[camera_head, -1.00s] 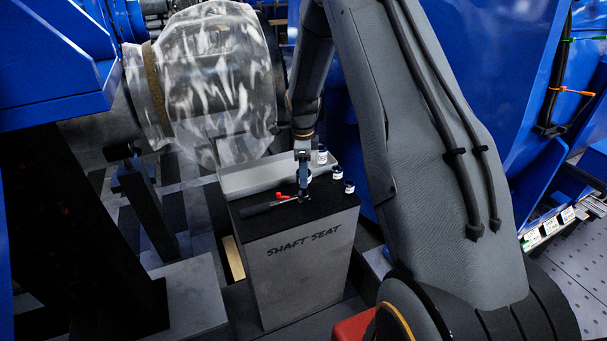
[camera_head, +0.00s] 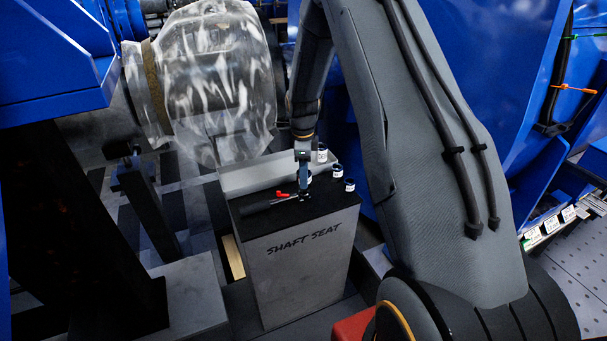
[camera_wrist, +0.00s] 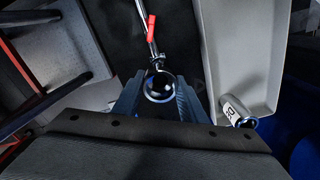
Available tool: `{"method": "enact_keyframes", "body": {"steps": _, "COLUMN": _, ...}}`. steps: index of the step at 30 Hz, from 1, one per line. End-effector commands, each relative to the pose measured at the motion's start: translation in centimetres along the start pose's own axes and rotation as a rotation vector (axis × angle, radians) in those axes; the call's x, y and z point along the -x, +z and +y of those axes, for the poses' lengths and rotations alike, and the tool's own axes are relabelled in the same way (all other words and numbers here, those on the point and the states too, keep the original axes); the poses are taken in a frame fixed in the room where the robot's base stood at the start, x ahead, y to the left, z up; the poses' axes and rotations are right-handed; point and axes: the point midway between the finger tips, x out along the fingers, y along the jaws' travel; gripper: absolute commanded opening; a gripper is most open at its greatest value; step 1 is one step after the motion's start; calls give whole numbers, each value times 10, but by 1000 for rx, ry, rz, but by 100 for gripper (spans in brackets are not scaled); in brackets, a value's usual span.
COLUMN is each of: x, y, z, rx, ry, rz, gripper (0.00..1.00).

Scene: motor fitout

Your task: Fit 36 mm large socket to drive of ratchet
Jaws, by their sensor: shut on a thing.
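My gripper (camera_wrist: 160,98) is shut on a round chrome socket (camera_wrist: 160,84), with a blue-grey finger on each side. I look into its dark open end in the wrist view, and its size mark is hidden. The ratchet (camera_wrist: 151,30) lies on the black pad, with a chrome shaft and a red part. Its shaft runs up to the held socket; its drive end is hidden there, so I cannot tell whether the two are joined. In the head view my gripper (camera_head: 304,190) points down at the ratchet's right end, and the dark handle (camera_head: 262,207) extends left.
Loose sockets stand right of my gripper: one at the back (camera_head: 323,155), one mid-right (camera_head: 337,172), one at front right (camera_head: 350,185). A labelled socket (camera_wrist: 240,112) is close to my right finger. A grey tray (camera_head: 250,178) lies behind the pad on the SHAFT SEAT block (camera_head: 300,275).

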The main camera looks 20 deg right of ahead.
Motion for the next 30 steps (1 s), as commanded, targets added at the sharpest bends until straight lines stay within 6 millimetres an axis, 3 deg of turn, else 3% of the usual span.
{"method": "enact_keyframes", "body": {"steps": 30, "x": -18, "y": 0, "z": 0, "rx": 0, "ry": -1, "rz": 0, "gripper": 7}}
